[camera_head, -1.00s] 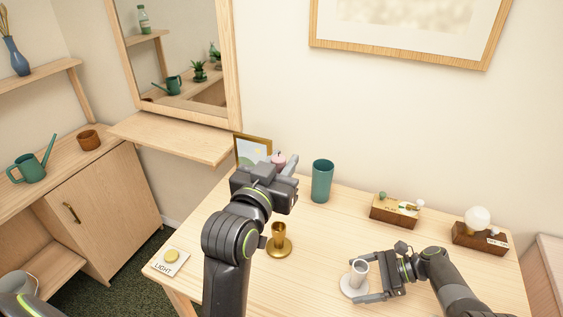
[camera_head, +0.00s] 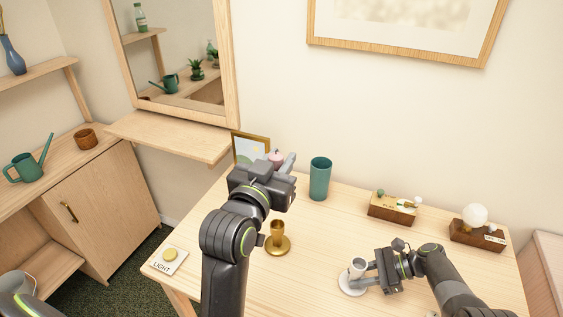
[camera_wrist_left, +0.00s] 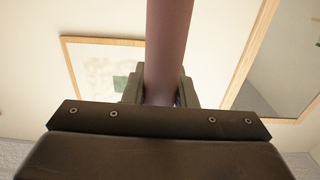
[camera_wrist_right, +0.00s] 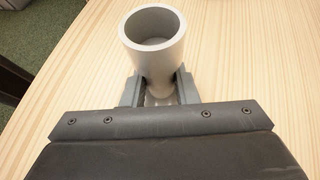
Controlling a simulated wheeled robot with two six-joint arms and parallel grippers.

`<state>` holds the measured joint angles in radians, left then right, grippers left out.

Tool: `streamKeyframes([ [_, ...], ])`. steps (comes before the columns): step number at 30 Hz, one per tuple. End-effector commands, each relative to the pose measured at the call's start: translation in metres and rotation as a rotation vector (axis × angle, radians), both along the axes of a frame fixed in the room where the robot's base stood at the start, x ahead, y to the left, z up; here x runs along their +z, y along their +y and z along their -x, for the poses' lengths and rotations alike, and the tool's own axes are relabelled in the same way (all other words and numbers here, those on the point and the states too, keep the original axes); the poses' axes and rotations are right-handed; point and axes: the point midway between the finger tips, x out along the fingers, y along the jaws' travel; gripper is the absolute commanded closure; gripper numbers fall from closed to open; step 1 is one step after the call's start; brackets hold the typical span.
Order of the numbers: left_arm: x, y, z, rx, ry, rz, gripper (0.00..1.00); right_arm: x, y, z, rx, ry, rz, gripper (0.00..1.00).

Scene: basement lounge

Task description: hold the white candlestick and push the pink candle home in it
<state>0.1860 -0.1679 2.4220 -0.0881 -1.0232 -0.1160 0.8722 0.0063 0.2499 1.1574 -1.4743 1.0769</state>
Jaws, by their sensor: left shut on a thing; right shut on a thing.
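The white candlestick (camera_head: 355,272) stands on the table at the right front. My right gripper (camera_head: 361,271) is shut on its stem. In the right wrist view, the jaws hold the candlestick (camera_wrist_right: 154,50) below its wide cup, and the cup is open and empty. My left gripper (camera_head: 283,168) is raised over the left part of the table and is shut on the pink candle (camera_head: 277,156). Only the candle's top shows in the head view. In the left wrist view, the candle (camera_wrist_left: 168,45) rises between the jaws; its lower end is hidden.
A brass candlestick (camera_head: 278,240) stands beside my left arm. A light button (camera_head: 168,256) is at the left edge.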

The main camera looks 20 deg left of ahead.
Motion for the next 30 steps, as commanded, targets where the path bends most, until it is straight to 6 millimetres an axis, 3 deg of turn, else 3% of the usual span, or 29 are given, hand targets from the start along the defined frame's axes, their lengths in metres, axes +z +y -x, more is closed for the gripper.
streamKeyframes([
  [7,-0.001,-0.002,-0.001,-0.010,0.000,0.000,0.99,0.000,0.000,0.000,0.000,0.000,0.000,0.86],
  [11,-0.011,-0.015,-0.010,-0.068,0.003,0.001,0.99,0.000,0.000,0.000,0.000,0.000,0.000,0.86],
  [21,-0.054,-0.089,-0.043,-0.408,0.000,0.002,0.99,0.000,0.000,0.000,0.000,0.000,0.000,0.86],
  [30,-0.087,-0.156,-0.053,-0.748,-0.003,0.005,0.99,0.000,0.000,0.000,0.000,0.000,0.000,0.86],
])
